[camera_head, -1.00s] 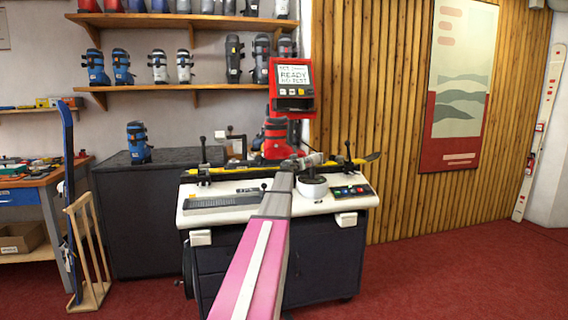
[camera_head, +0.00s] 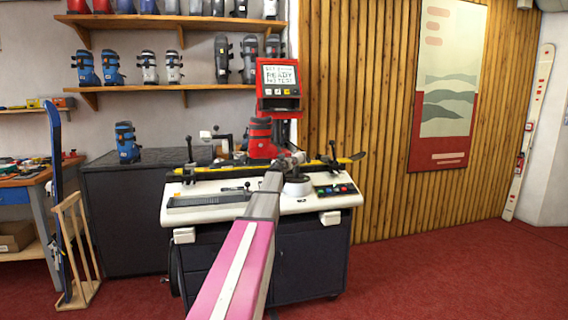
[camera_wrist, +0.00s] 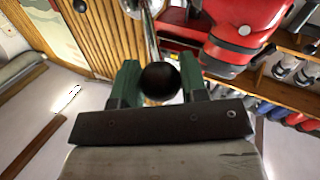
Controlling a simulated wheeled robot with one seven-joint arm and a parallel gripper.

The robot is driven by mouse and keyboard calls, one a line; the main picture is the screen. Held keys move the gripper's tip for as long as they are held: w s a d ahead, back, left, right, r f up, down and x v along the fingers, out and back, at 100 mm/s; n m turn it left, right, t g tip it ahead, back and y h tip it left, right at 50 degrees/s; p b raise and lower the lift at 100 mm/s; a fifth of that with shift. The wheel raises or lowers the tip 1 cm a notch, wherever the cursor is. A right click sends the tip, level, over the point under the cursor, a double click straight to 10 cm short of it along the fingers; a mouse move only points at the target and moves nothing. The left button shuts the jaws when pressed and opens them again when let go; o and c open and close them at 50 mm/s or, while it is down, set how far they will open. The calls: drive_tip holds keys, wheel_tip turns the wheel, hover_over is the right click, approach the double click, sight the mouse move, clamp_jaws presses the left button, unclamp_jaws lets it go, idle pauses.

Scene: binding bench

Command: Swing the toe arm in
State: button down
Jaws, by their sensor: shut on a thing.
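My gripper (camera_wrist: 160,88) has green fingers, one on each side of a round black knob (camera_wrist: 160,80), and is shut on it. A bright metal rod runs up from behind the knob in the wrist view; I take this to be the toe arm's handle, though its link to the arm is hidden. The red boot (camera_head: 262,140) stands on the white-topped bench machine (camera_head: 225,187), behind my gripper (camera_head: 292,158) in the head view. In the wrist view the red boot (camera_wrist: 245,30) is close at the upper right. My arm hides part of the machine's middle.
A black and yellow ski (camera_head: 345,160) lies across the machine, with upright black levers (camera_head: 189,150) near it. A red display unit (camera_head: 279,88) rises behind. A dark cabinet (camera_head: 110,210) with a blue boot (camera_head: 126,142) stands left. Red floor (camera_head: 430,275) is open at right.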

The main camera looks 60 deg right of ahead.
drive_tip(key=c, duration=0.7)
unclamp_jaws()
drive_tip(key=v, duration=1)
drive_tip(key=shift+s+a, duration=0.15)
drive_tip(key=shift+a, duration=0.2)
